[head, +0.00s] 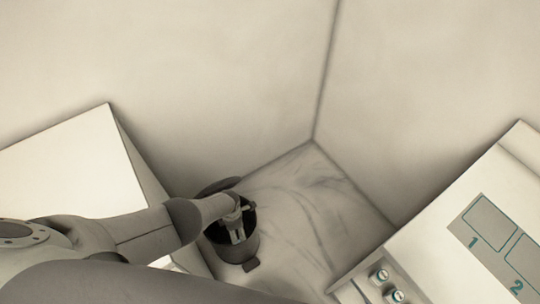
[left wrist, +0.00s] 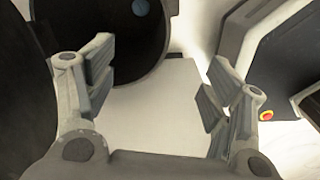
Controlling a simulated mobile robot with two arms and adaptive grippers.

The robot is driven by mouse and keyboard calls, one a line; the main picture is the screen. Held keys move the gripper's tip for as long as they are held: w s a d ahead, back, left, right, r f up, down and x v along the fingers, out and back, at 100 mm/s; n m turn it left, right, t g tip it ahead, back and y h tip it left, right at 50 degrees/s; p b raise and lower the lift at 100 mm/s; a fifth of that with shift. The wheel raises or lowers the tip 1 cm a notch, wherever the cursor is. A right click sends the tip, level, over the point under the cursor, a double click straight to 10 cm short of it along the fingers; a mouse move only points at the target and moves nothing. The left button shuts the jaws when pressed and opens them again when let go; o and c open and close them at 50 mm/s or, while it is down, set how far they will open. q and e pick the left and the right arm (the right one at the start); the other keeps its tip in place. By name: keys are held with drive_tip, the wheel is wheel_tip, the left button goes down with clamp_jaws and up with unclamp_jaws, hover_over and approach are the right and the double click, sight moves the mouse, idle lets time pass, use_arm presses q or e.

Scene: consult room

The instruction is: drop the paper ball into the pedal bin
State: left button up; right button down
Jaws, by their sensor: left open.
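The pedal bin (head: 247,249) is a dark round container on the floor in the corner, with its lid raised at the back and a pedal in front. Its dark open inside also shows in the left wrist view (left wrist: 140,55). A small round blue-grey thing, seemingly the paper ball (left wrist: 141,7), shows within that dark inside near the top edge. My left gripper (head: 237,236) is over the bin's mouth. In the left wrist view its fingers (left wrist: 158,72) are apart, with nothing held between them. My right gripper is not in view.
A white cabinet (head: 75,160) stands left of the bin, close to my left arm. On the right, a light counter (head: 430,240) carries a panel marked 1 and 2 (head: 500,245) and small jars (head: 381,275). Marbled floor (head: 310,215) right of the bin is clear.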

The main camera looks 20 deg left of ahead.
use_arm(q)
drive_tip(key=w+d+r+m+b, duration=0.1)
drive_tip(key=w+d+r+m, duration=0.3)
drive_tip(key=w+r, duration=0.4)
drive_tip(key=w+d+r+m+b, duration=0.2)
drive_tip(key=w+d+r+m, duration=0.2)
drive_tip(key=w+r, duration=0.5)
wheel_tip(320, 180, up, 6)
drive_tip(key=shift+d+f, duration=0.2)
drive_tip(key=shift+d, duration=0.1)
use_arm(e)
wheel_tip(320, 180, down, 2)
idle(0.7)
